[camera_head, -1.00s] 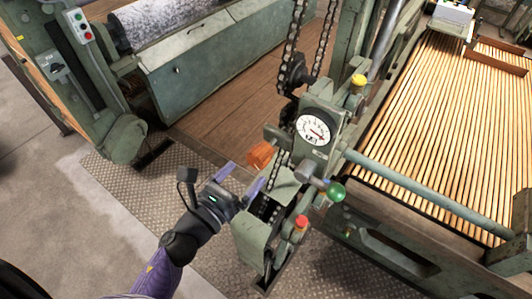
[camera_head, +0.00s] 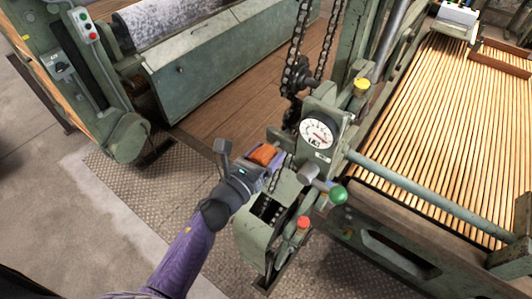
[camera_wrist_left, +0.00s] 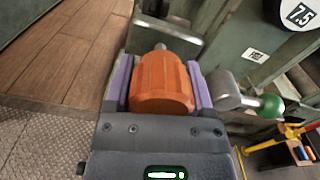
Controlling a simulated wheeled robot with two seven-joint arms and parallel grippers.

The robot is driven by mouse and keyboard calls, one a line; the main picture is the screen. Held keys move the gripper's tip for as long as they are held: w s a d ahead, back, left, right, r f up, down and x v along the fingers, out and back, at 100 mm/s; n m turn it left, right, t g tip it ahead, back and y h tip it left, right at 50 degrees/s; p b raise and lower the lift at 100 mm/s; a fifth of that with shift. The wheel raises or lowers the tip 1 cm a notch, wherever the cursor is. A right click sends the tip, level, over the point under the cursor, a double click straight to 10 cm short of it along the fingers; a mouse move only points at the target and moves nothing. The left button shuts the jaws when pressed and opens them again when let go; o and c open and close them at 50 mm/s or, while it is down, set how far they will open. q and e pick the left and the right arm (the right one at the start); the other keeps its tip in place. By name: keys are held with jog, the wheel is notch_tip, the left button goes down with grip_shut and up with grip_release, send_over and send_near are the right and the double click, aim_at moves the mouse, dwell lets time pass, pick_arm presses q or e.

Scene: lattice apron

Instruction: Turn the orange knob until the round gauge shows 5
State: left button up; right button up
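The orange knob (camera_head: 263,154) sits on the left side of the green machine post, and it fills the middle of the left wrist view (camera_wrist_left: 161,82). My left gripper (camera_head: 267,161) has its purple fingers on either side of the knob, very close to it. Whether they press on it cannot be told. The round white gauge (camera_head: 316,134) is on the post, up and right of the knob, with a red pointer. My right gripper is not in view.
A green ball-ended lever (camera_head: 337,194), a red button (camera_head: 303,222) and a yellow knob (camera_head: 361,83) are on the same post. A chain (camera_head: 294,45) runs above. A wooden-slatted bed (camera_head: 440,120) is at right. Open floor (camera_head: 130,200) lies left.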

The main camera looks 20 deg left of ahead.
pick_arm(q)
jog(key=c, duration=0.3)
jog(key=shift+c, duration=0.2)
jog(key=shift+n, duration=0.3)
